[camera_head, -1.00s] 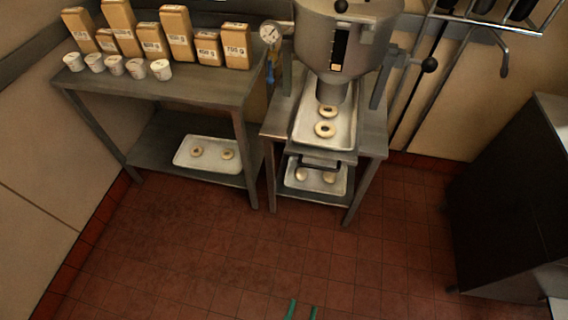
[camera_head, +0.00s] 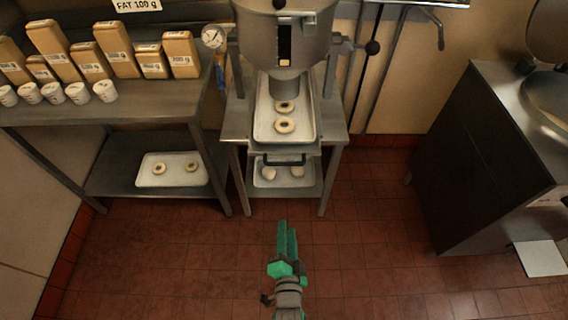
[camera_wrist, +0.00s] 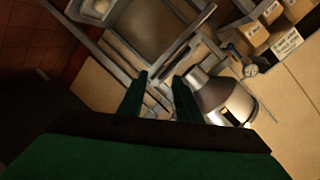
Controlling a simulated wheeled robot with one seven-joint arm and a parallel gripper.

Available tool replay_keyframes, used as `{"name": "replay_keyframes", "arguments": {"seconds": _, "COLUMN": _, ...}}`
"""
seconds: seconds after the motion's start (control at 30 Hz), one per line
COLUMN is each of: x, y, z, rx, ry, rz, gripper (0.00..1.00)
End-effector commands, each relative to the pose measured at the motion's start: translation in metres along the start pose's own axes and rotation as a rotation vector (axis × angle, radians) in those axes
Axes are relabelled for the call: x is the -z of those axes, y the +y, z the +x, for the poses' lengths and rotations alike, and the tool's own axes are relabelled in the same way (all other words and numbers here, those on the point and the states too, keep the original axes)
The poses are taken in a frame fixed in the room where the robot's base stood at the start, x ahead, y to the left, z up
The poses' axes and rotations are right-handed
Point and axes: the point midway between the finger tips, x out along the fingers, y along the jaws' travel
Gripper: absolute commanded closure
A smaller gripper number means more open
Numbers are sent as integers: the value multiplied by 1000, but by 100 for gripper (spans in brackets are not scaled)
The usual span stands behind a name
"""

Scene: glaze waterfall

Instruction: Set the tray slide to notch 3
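The tray slide (camera_head: 284,153) is a grey sliding plate with a dark handle (camera_head: 283,161) at the front of the steel stand. The upper tray (camera_head: 262,133) lies on it with two ring doughnuts, under the spout of the metal hopper (camera_head: 285,45). I cannot make out any notch marks or numbers. My green gripper (camera_head: 287,226) is in front of the stand, apart from the handle. In the wrist view its two fingers (camera_wrist: 160,78) are spread with nothing between them. The hopper (camera_wrist: 222,98) shows beyond them there.
A lower tray (camera_head: 259,181) with pale dough pieces sits on the stand's shelf. A steel table (camera_head: 110,110) with boxes and cups stands left. A dark cabinet (camera_head: 460,165) stands right. The red tiled floor (camera_head: 375,240) before the stand is clear.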

Motion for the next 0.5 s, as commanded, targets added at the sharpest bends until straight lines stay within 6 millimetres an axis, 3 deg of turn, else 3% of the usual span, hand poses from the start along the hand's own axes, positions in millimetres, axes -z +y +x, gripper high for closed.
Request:
{"name": "replay_keyframes", "arguments": {"seconds": 0.03, "x": 4, "y": -7, "z": 22, "rx": 8, "ry": 5, "rz": 68, "gripper": 69}}
{"name": "replay_keyframes", "arguments": {"seconds": 0.2, "x": 14, "y": -25, "z": 82, "rx": 11, "ry": 9, "rz": 315, "gripper": 69}}
{"name": "replay_keyframes", "arguments": {"seconds": 0.33, "x": 21, "y": -38, "z": 115, "rx": 10, "ry": 11, "rz": 461, "gripper": 69}}
{"name": "replay_keyframes", "arguments": {"seconds": 0.5, "x": 26, "y": -49, "z": 138, "rx": 9, "ry": 13, "rz": 567, "gripper": 69}}
